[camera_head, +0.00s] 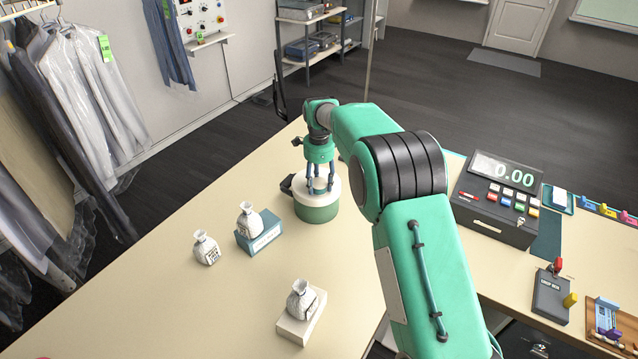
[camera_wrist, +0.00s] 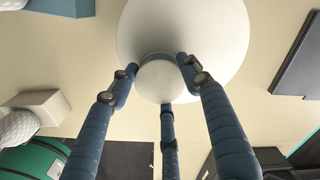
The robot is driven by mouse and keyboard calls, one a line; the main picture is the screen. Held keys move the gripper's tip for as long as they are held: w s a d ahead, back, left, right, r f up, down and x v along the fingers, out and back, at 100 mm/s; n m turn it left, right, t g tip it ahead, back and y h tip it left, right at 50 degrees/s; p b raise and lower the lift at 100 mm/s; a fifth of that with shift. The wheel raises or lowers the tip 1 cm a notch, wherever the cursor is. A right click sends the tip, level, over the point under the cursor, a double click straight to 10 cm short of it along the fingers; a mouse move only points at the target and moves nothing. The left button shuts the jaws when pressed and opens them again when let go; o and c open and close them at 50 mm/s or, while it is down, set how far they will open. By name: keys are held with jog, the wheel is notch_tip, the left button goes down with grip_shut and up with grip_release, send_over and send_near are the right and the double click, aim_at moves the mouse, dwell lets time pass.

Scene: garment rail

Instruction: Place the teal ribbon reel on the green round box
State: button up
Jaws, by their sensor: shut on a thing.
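The green round box (camera_head: 317,213) with a white lid stands on the cream counter. Its pale lid also shows in the wrist view (camera_wrist: 220,35). My gripper (camera_head: 318,188) points straight down over the lid. Its three blue fingers are shut on the small teal ribbon reel (camera_head: 320,184). In the wrist view the reel (camera_wrist: 160,82) shows a round white end and a thin teal edge between the fingertips (camera_wrist: 161,75). The reel is over the lid, towards its near edge in that view. I cannot tell whether it touches the lid.
Others stand on a blue box (camera_head: 262,236) and a cream block (camera_head: 299,329). A dark object (camera_head: 287,184) is close behind the round box. A till (camera_head: 497,200) is at right.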

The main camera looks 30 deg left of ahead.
aim_at(319, 183)
jog(key=o, duration=1.1)
jog(key=shift+f, duration=0.1)
jog(key=shift+o, duration=0.2)
notch_tip(319, 183, up, 12)
dwell(0.4)
jog(key=shift+r, duration=0.2)
